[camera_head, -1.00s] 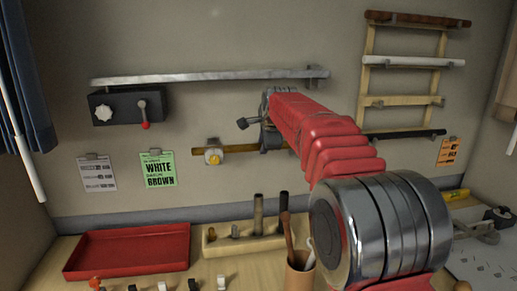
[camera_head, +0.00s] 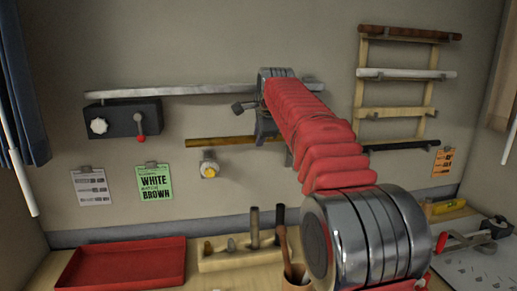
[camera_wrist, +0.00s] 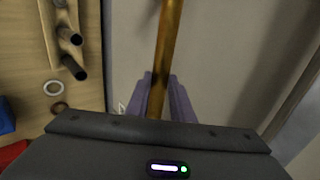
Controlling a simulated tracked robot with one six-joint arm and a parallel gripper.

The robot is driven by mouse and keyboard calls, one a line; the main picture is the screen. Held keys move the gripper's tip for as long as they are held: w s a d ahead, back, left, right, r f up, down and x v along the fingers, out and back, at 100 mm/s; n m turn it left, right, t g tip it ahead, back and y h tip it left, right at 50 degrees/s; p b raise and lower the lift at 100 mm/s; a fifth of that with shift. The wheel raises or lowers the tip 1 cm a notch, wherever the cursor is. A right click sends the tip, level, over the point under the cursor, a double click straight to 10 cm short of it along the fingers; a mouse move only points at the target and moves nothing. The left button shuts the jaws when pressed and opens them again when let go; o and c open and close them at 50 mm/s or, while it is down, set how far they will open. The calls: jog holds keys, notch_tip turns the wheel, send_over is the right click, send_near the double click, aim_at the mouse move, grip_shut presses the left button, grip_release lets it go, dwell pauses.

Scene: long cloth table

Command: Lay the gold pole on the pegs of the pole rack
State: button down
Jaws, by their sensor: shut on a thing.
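The gold pole (camera_head: 222,141) is level in front of the back wall, its left part sticking out from my gripper (camera_head: 266,132). My gripper is shut on it; my red arm hides the pole's right part. In the wrist view, the pole (camera_wrist: 167,45) runs up between the fingers (camera_wrist: 158,92). The pole rack (camera_head: 361,78) is a wooden ladder-like frame on the wall at the right. It bears a dark brown pole (camera_head: 410,33) on top, a white pole (camera_head: 405,73) below it and a black pole (camera_head: 400,145) at the bottom. The third rung (camera_head: 398,112) has pegs and no pole.
A white wall fixture with a yellow knob (camera_head: 208,169) is just below the gold pole. A long grey bar (camera_head: 180,90) and a black box with a red lever (camera_head: 125,118) are at the left. A red tray (camera_head: 125,265) and a tool block (camera_head: 230,258) are on the table.

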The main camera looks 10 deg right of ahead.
notch_tip(320, 180, up, 3)
jog(key=shift+f, duration=0.1)
jog(key=shift+s, duration=0.1)
dwell(0.7)
